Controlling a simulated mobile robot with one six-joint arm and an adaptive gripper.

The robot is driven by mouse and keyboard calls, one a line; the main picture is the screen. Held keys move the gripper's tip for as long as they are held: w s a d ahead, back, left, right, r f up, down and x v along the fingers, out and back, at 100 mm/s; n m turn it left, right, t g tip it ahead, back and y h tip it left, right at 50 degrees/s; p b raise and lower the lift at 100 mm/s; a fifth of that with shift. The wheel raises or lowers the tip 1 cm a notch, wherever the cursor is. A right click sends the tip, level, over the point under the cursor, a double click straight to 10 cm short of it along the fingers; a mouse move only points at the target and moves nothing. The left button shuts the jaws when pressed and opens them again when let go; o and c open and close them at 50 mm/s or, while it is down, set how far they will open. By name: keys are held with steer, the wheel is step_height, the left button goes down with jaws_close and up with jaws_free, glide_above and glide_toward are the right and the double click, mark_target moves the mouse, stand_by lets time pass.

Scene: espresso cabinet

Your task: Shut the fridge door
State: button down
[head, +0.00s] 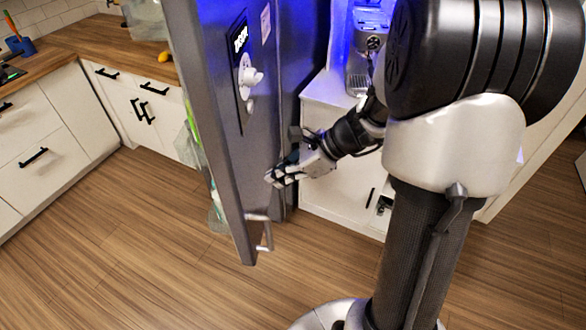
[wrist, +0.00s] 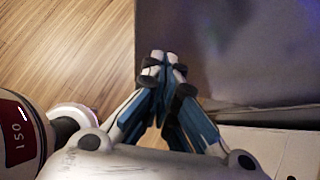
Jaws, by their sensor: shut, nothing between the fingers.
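The grey fridge door (head: 215,150) stands open in the head view, swung out over the floor. Its handle (head: 265,233) is near the bottom of the free edge. My gripper (head: 272,180) is shut and empty, in front of the door's face, above the handle. Whether it touches the door cannot be told. In the wrist view my gripper's closed fingertips (wrist: 162,62) lie at the edge of a grey surface (wrist: 225,50), which looks like the door, with wood floor to the left. The fridge interior is hidden.
White magnets or dials (head: 249,76) sit on the door's face. Goods (head: 190,140) show past its left edge. A coffee machine (head: 362,60) stands on a white cabinet (head: 330,185) to the right. White drawers (head: 45,140) line the left. The wood floor (head: 130,250) in front is clear.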

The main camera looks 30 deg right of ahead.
mark_target(244, 186)
steer(key=shift+w+a+f+b, duration=0.1)
steer(key=shift+w+a+f, duration=0.1)
steer(key=shift+w+a, duration=0.45)
steer(key=shift+w+a+f+b, duration=0.2)
steer(key=shift+w+a, duration=0.1)
steer(key=shift+a, duration=0.5)
steer(key=shift+w+a+f+b, duration=0.1)
steer(key=shift+w+a+f, duration=0.1)
steer(key=shift+w+a, duration=0.45)
steer(key=shift+s+a, duration=0.1)
steer(key=shift+s, duration=0.05)
